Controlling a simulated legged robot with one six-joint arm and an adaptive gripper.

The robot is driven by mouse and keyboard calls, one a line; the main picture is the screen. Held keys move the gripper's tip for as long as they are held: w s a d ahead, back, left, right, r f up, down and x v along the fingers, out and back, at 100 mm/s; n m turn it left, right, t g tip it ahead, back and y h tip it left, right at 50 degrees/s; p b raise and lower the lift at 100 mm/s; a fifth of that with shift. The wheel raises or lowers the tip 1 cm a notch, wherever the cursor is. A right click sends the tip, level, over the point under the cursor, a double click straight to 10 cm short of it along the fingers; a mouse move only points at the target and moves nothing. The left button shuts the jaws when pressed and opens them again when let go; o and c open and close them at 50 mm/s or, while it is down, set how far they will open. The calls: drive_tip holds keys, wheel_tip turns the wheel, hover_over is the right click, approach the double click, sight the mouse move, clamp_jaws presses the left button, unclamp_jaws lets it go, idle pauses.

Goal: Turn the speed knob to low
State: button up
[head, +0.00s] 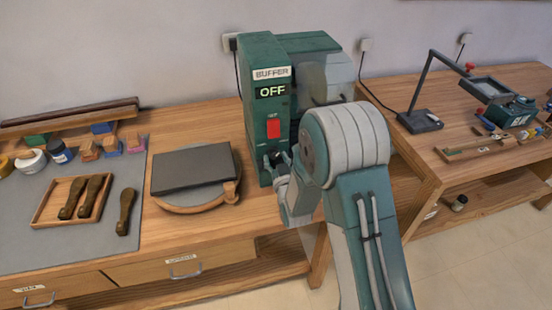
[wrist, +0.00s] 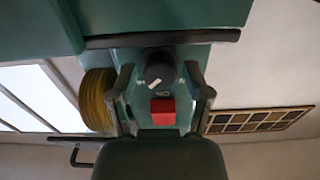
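The green buffer machine (head: 270,105) stands on the bench, and its display (head: 270,91) reads OFF. A red switch (head: 273,129) is on its front and also shows in the wrist view (wrist: 163,111). The dark speed knob (wrist: 160,70) has a pale pointer mark; the small lettering around it is hard to read. My gripper (wrist: 160,74) is open, with one finger on each side of the knob. Gaps show between the fingers and the knob. In the head view, my gripper (head: 277,160) is low at the machine's front and largely hides the knob.
A dark slab on a round wooden board (head: 192,168) lies left of the machine. A wooden tray (head: 73,201) with dark-handled tools is farther left. A lamp (head: 422,121) stands on the right bench. The buffer wheel (wrist: 97,98) shows in the wrist view.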

clamp_jaws()
drive_tip(key=shift+n, duration=0.4)
drive_tip(key=n, duration=0.4)
drive_tip(key=shift+r, duration=0.1)
drive_tip(key=n, duration=0.9)
drive_tip(key=shift+r, duration=0.1)
drive_tip(key=n, duration=0.4)
